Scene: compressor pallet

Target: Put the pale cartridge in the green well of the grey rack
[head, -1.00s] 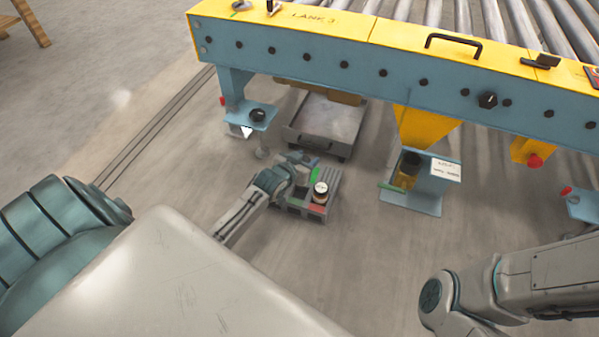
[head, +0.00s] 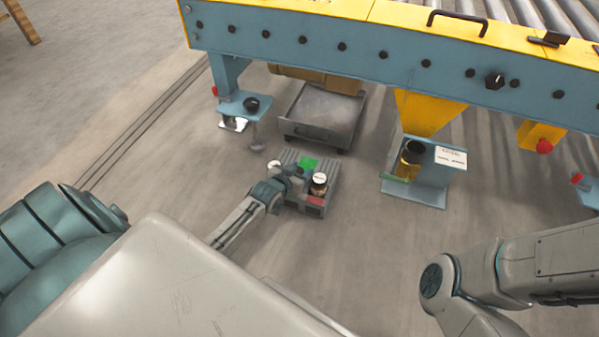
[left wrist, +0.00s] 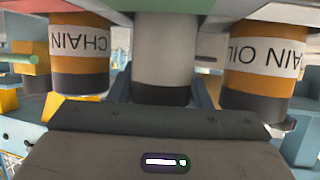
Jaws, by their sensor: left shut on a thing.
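The grey rack (head: 330,175) stands on the floor, with a green patch (head: 308,164) at its back and a red patch (head: 314,201) at its front. My left gripper (head: 291,177) is over the rack, in front of the green patch. In the left wrist view, the pale cartridge (left wrist: 165,50) with a dark end is straight ahead of the gripper, which is shut on it. A green edge (left wrist: 180,4) shows beyond it. I cannot tell whether it is seated. The head view hides it. My right gripper is out of view.
Orange chain oil cartridges stand on both sides, left (left wrist: 78,55) and right (left wrist: 262,65). In the head view, a white-topped cartridge (head: 319,180) stands in the rack. A grey cart (head: 322,112) is behind the rack, under the conveyor (head: 350,58). Open floor lies right of the rack.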

